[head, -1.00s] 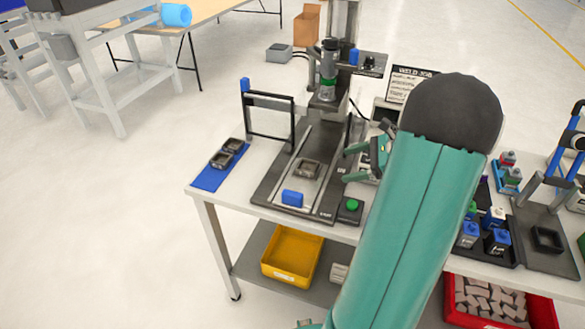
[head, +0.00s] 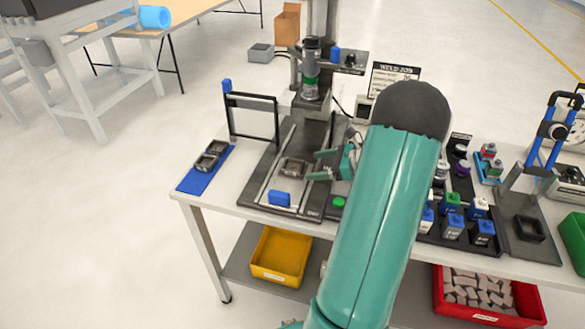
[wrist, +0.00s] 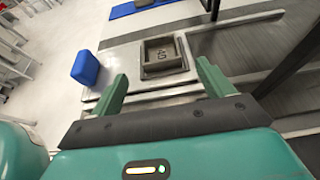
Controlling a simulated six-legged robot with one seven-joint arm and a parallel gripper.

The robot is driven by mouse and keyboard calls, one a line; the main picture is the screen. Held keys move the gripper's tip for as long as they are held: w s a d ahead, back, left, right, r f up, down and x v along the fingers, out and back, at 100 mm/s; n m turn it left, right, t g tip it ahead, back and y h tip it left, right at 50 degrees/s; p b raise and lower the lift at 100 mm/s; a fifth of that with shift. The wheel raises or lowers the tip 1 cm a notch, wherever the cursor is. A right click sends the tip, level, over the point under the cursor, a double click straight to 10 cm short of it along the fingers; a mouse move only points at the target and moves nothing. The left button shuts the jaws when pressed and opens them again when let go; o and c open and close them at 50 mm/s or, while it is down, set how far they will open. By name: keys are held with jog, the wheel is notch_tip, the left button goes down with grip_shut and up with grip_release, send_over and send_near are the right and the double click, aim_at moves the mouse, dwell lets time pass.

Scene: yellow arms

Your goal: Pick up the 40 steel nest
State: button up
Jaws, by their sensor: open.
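The 40 steel nest (wrist: 162,57) is a dark square metal block with a recess marked 40. It sits on a light plate of the press base, straight ahead of my gripper (wrist: 160,88) in the wrist view. In the head view the nest (head: 293,168) lies just left of my gripper (head: 320,165). My gripper is open and empty, its two green fingers apart and pointing toward the nest. The nest appears beyond the fingertips, not between them.
A blue block (head: 279,198) stands at the plate's near end, and it also shows in the wrist view (wrist: 86,68). A black-framed clear guard (head: 252,117) stands to the left. The press column (head: 311,82) rises behind. Two more nests lie on a blue mat (head: 198,180).

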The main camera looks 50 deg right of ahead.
aim_at(289, 167)
jog(key=x, duration=0.5)
jog(key=shift+w, duration=0.25)
jog(key=c, duration=1.3)
jog(key=shift+r, duration=0.1)
